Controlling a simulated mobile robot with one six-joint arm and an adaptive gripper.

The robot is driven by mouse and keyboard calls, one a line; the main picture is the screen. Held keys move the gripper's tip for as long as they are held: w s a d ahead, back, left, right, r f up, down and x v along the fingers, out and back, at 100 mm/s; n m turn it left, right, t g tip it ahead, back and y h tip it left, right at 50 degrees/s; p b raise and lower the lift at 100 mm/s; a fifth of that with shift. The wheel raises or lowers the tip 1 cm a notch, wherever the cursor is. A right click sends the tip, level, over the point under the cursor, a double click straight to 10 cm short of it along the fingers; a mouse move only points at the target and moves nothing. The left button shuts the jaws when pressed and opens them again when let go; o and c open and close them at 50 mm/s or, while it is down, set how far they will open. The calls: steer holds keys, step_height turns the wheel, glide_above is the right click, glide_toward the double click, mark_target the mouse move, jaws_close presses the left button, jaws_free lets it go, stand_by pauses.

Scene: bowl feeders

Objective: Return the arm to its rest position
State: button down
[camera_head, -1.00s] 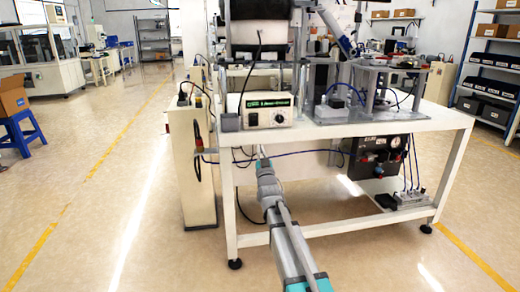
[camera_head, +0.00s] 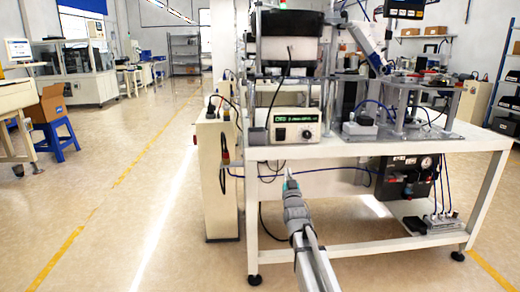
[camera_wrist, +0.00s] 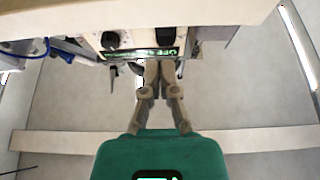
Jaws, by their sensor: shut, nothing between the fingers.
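My gripper (camera_head: 289,180) is in front of the white workbench (camera_head: 470,143), just below the level of its top, at the end of my outstretched arm. In the wrist view my gripper (camera_wrist: 158,70) points toward the bench edge, with its fingers together and nothing between them. The feeder control box (camera_head: 296,126) with a black dial stands on the bench beyond the fingers. It also shows in the wrist view (camera_wrist: 145,35), partly behind the fingertips. Whether the fingertips are clear of the bench edge is hard to tell.
A white cabinet (camera_head: 214,180) stands left of the bench. A bowl feeder (camera_head: 290,38) rises above the control box. A black pneumatic panel (camera_head: 408,176) hangs under the bench. A blue stool (camera_head: 56,140) with a cardboard box (camera_head: 47,104) is at far left. The left floor is open.

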steer(key=s+d+f+g+p, duration=0.2)
steer(key=s+f+g+p, duration=0.2)
steer(key=s+f+g, duration=1.1)
steer(key=s+d+f+g+p, duration=0.15)
steer(key=s+g, duration=0.25)
steer(key=s, duration=0.6)
steer(key=s+f+g+p, duration=0.1)
steer(key=s+f+g, duration=0.25)
steer(key=s, duration=0.65)
step_height(320, 180, up, 38)
steer(key=p, duration=3.7)
steer(key=shift+s+r+h+p, duration=0.15)
steer(key=shift+s+h+p, duration=0.25)
steer(key=c, duration=1.4)
jaws_free()
